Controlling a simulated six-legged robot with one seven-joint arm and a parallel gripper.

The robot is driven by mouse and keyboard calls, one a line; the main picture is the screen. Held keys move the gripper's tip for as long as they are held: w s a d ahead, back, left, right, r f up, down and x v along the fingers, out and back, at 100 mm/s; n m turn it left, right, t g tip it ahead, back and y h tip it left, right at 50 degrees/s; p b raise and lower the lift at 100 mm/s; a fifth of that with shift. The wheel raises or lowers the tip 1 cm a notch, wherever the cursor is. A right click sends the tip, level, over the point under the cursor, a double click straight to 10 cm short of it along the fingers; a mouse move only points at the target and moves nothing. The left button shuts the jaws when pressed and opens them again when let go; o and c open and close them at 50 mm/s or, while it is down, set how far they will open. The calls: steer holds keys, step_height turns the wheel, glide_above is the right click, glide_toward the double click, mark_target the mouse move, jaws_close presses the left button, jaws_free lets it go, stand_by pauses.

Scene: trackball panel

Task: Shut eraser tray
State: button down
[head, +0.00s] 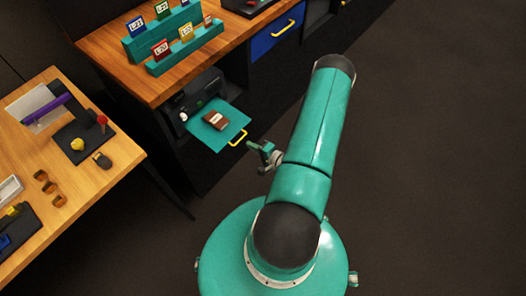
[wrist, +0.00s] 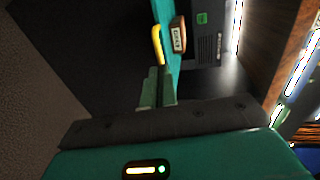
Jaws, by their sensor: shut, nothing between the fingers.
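The eraser tray (head: 232,115) is a teal drawer standing out from a black unit under the wooden counter. A brown block with a pale label (head: 215,121), which looks like the eraser, lies on it. The tray's yellow handle (head: 238,137) is at its front edge. In the wrist view the tray (wrist: 166,12), handle (wrist: 157,45) and brown block (wrist: 179,36) show beyond the fingers. My gripper (head: 252,146) is shut and empty, just in front of the handle. The fingers (wrist: 157,80) point toward the handle, with a small gap seeming to remain; contact is hard to tell.
The counter (head: 120,62) above holds a teal rack (head: 175,38) of labelled cards. A blue drawer (head: 275,36) with a yellow handle is to the right. A wooden table (head: 110,150) with several small items stands at left. The dark floor (head: 430,150) at right is clear.

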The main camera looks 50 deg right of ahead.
mark_target(212, 119)
steer(key=shift+x, duration=1.6)
steer(key=r+x, duration=0.1)
steer(key=x, duration=0.5)
steer(key=r+x, duration=0.1)
steer(key=x, duration=0.5)
steer(key=r+x, duration=0.1)
steer(key=x, duration=0.5)
steer(key=shift+w+d+r, duration=0.1)
steer(key=shift+w+r, duration=0.25)
steer(key=shift+w, duration=0.2)
steer(key=shift+w+r, duration=0.15)
steer(key=shift+w, duration=0.15)
steer(key=shift+w, duration=0.15)
steer(key=shift+s, duration=0.2)
